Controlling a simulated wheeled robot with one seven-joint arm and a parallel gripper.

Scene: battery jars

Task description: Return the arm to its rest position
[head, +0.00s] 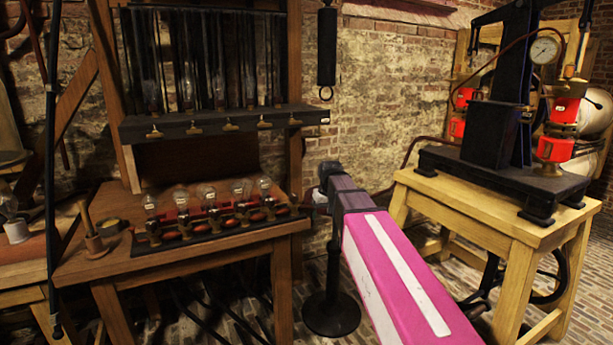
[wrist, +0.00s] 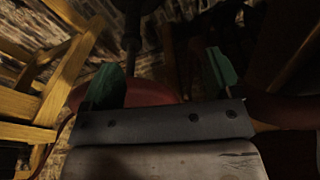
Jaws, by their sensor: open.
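My pink and white arm reaches from the lower right of the head view toward the gap between the two tables. My gripper (head: 320,198) is at its far end, small and mostly hidden by the arm, near the right end of the wooden bench (head: 185,262). In the wrist view my gripper (wrist: 164,78) shows two green fingers spread wide apart, with nothing held between them. A dark red rounded thing (wrist: 150,94) shows behind the fingers; I cannot tell what it is.
Glass bulbs (head: 182,197) stand in a rack on the bench. A dark shelf (head: 225,122) hangs above. A yellow wooden table (head: 480,215) with a black press (head: 500,110) stands at right. A round black base (head: 331,316) stands on the brick floor between the tables.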

